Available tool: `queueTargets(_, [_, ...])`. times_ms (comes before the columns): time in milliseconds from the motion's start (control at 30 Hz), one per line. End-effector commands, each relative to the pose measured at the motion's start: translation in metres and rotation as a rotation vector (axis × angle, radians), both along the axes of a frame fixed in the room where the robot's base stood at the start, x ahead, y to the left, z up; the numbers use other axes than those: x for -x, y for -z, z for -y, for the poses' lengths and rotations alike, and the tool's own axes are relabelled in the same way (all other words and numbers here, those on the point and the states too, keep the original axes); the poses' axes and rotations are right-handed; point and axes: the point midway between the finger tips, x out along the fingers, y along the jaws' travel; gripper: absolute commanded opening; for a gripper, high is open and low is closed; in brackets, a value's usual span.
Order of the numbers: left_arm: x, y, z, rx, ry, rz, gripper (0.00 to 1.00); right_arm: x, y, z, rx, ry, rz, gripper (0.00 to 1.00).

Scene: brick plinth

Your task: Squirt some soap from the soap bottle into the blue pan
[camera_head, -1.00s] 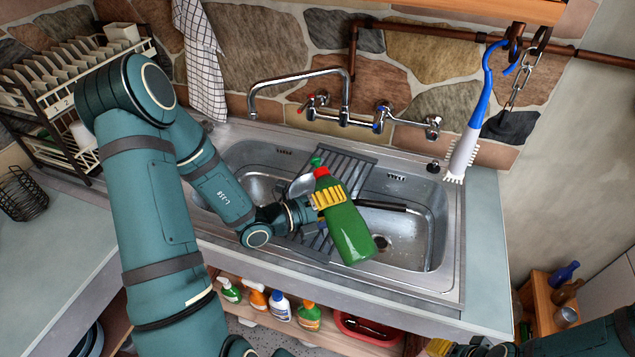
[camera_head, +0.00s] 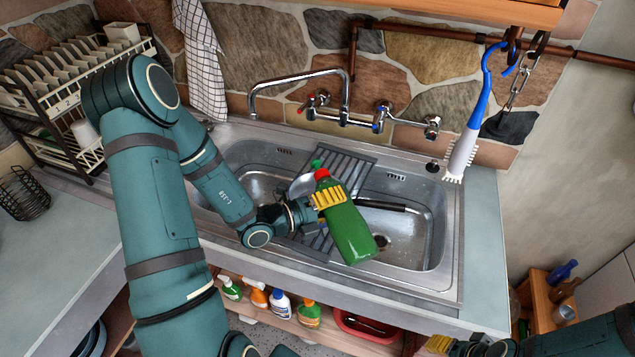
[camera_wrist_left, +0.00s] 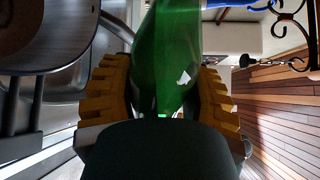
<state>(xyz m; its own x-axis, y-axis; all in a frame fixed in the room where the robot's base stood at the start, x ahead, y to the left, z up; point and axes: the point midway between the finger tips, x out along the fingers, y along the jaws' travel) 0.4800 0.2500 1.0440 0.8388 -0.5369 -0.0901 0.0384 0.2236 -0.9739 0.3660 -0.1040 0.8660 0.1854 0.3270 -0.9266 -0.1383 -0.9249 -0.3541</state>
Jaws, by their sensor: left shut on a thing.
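My left gripper (camera_head: 327,198) is shut on the green soap bottle (camera_head: 352,234) and holds it tilted above the sink. The bottle's red cap and green tip point to the upper left, its base to the lower right. In the left wrist view the bottle (camera_wrist_left: 168,55) stands between both yellow finger pads. No clearly blue pan shows. A grey rounded thing (camera_head: 302,186) lies left of the bottle's cap, and a dark handle (camera_head: 388,206) sticks out on the right; I cannot tell whether they are one pan. My right gripper (camera_head: 440,345) is at the bottom edge, mostly cut off.
The metal sink (camera_head: 452,245) has a faucet (camera_head: 345,95) behind it. A blue and white brush (camera_head: 470,130) hangs at the right. A dish rack (camera_head: 75,85) stands at the left. Several bottles (camera_head: 281,305) and a red tub (camera_head: 365,325) sit on the shelf below.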

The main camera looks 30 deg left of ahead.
Motion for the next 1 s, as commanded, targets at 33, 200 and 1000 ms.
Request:
queueTargets(33, [0.000,-0.002,0.000,0.004,0.000,0.001,0.06,0.000,-0.002,0.000,0.000,0.000,0.000,0.47])
queueTargets(200, [0.000,-0.001,0.001,0.012,0.001,-0.006,0.06,0.000,-0.003,0.000,0.000,0.001,0.000,0.47])
queueTargets(1000, [0.002,-0.002,0.003,0.053,0.001,-0.032,0.06,0.000,-0.013,0.001,-0.002,0.001,0.000,0.47])
